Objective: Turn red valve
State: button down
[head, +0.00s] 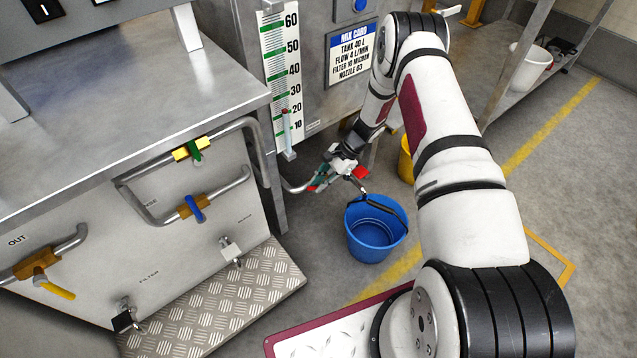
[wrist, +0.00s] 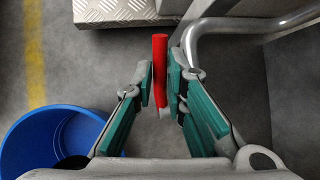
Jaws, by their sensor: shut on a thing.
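The red valve's handle (wrist: 160,60) is a straight red bar standing between my fingers in the wrist view. My gripper (wrist: 163,85) is shut on it, one teal-padded finger on each side. The handle's far end sticks out past the fingertips. In the head view my gripper (head: 322,181) is at the end of the grey pipe, above and left of the blue bucket. A red piece (head: 362,173) shows beside it there, over the bucket. My gripper largely hides the rest of the valve.
The blue bucket (head: 375,240) stands on the floor just below my gripper; it also shows in the wrist view (wrist: 40,140). A yellow bucket (head: 406,160) is partly behind my arm. Pipes with green, blue and yellow handles line the bench front. A tread-plate step (head: 215,305) lies below.

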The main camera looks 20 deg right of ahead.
jog(key=c, duration=1.9)
grip_release()
jog(key=v, duration=1.2)
